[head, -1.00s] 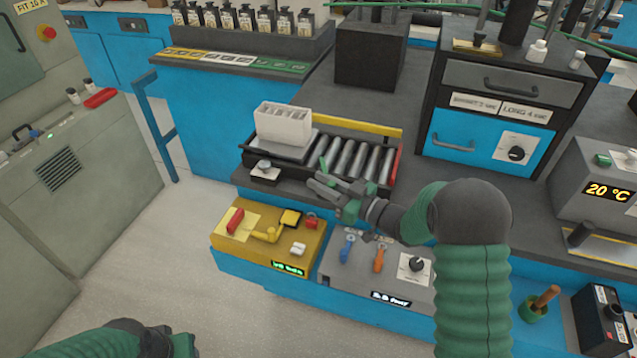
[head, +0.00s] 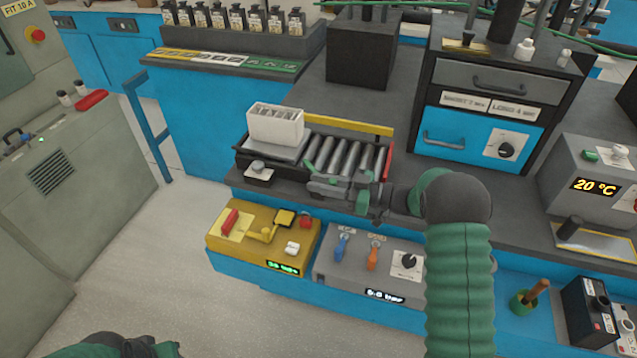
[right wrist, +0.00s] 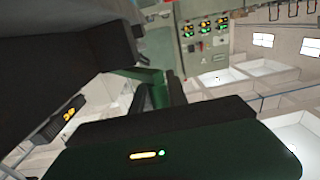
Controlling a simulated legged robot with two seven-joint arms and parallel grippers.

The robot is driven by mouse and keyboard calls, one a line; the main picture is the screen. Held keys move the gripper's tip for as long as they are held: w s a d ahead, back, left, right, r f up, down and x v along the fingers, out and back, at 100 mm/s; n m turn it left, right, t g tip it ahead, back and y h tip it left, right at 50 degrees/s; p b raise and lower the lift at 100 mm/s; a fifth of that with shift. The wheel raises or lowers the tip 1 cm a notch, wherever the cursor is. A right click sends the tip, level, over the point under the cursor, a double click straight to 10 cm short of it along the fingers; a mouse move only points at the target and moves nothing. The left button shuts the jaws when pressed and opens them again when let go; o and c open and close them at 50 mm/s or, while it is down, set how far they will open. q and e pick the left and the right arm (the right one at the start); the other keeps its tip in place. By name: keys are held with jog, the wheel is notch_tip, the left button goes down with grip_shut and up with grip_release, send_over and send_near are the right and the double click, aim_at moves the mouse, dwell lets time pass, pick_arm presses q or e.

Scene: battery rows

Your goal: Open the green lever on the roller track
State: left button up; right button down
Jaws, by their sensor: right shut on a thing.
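The roller track (head: 345,158) sits on the bench, with dark rollers, a yellow strip behind and a red end at the right. The green lever (head: 308,168) is at its front edge, mostly hidden by my right gripper (head: 312,182). That gripper reaches in from the right and is shut on the lever. In the right wrist view the green lever (right wrist: 152,88) shows between the dark fingers. My left gripper (head: 130,347) shows only in part at the bottom left, and its jaws cannot be made out.
A white slotted box (head: 275,123) stands on a plate at the track's left end. In front are a yellow control box (head: 255,238) and a grey box with blue and orange levers (head: 345,265). A blue drawer cabinet (head: 475,140) stands behind right.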

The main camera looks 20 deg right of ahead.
jog(key=shift+r, duration=0.1)
jog(key=c, duration=1.3)
grip_release()
jog(key=v, duration=1.7)
jog(key=shift+c, duration=0.4)
